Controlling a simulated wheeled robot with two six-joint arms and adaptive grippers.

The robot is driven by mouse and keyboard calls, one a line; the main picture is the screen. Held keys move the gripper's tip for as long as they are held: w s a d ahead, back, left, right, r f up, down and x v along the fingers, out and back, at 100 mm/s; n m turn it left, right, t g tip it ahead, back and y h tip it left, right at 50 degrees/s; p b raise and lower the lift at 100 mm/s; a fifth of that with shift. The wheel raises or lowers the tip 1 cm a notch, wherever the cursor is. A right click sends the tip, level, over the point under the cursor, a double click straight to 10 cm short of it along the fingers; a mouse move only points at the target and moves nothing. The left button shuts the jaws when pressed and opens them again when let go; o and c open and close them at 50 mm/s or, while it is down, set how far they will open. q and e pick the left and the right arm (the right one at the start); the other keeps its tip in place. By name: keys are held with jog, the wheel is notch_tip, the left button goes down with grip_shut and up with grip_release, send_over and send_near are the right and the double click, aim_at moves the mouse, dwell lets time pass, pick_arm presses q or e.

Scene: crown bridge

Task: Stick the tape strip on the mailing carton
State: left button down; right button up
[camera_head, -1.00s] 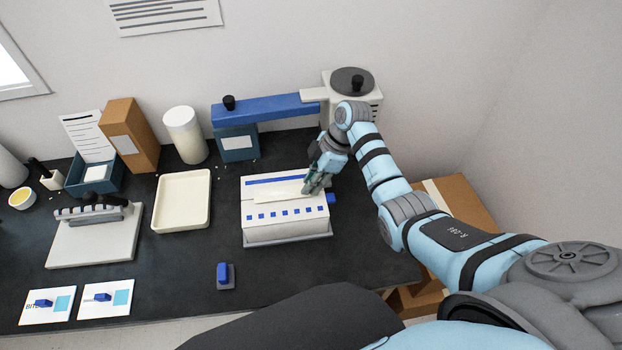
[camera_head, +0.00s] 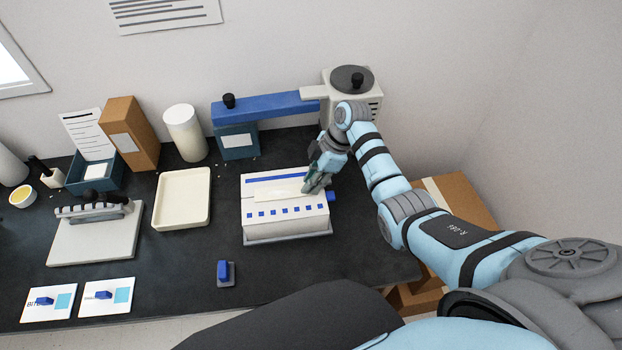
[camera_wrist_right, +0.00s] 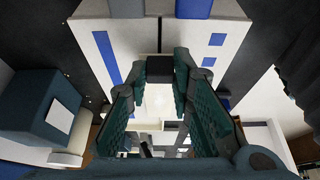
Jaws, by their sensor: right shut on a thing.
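The mailing carton appears to be the white box (camera_head: 285,226) with a blue stripe and a row of blue squares, standing on the dark table. A pale strip (camera_head: 278,190), which looks like the tape strip, lies along or just above its top; I cannot tell whether it touches. My right gripper (camera_head: 316,182) is at the strip's right end, over the carton's right side, shut on it. In the right wrist view, the fingers (camera_wrist_right: 160,95) stand either side of something pale, with the carton (camera_wrist_right: 135,45) beyond; the grip is partly hidden. My left gripper is not in view.
A blue-armed machine (camera_head: 265,107) stands behind the carton. A cream tray (camera_head: 182,200) is to the left, beside a white board (camera_head: 95,240) bearing a black-knobbed tool. A small blue block (camera_head: 223,270) sits in front. Dark table between them is clear.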

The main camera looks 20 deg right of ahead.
jog(key=shift+f, duration=0.25)
dwell(0.6)
jog(key=o, duration=0.8)
jog(key=shift+o, duration=0.2)
jog(key=shift+r, duration=0.15)
